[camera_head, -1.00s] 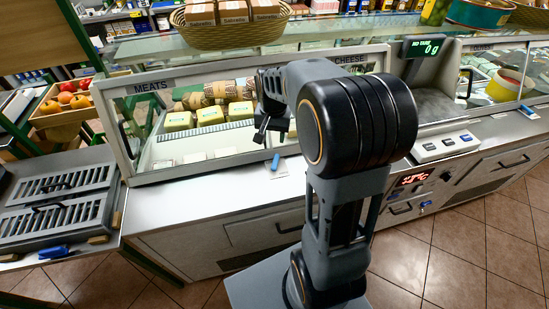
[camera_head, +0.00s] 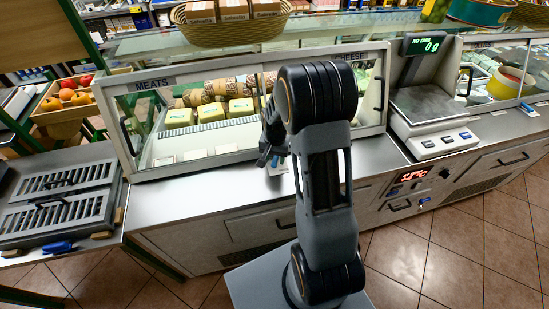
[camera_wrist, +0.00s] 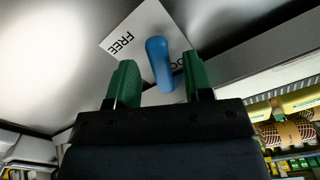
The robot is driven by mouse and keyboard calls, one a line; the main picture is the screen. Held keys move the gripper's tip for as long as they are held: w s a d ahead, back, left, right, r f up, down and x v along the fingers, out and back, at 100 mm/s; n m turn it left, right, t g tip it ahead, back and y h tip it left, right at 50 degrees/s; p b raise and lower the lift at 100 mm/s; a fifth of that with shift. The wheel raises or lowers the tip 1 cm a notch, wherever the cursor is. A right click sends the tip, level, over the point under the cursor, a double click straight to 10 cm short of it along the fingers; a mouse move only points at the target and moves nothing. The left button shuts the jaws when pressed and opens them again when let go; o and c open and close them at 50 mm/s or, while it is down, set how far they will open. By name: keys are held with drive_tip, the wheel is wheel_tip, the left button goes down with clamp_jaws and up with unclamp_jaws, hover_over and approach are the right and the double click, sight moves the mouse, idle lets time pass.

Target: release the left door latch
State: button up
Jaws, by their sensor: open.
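The latch is a small blue lever (camera_wrist: 160,64) on a white label plate (camera_wrist: 128,32), in the middle of the wrist view. The word FREE shows on the plate to the left of the lever; the lettering on the right is partly hidden. My gripper (camera_wrist: 156,82) is open, with its two green fingers on either side of the lever's near end. I see no clear contact. In the head view my gripper (camera_head: 270,158) is low over the counter in front of the glass case, and it mostly hides the latch.
The sliding glass doors (camera_head: 215,110) of the MEATS and CHEESE case stand just behind the gripper. A scale (camera_head: 425,105) is to the right. A slatted grill (camera_head: 60,205) lies to the left. The steel counter (camera_head: 185,195) left of the gripper is clear.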

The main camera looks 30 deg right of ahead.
drive_tip(key=shift+f, duration=0.45)
clamp_jaws()
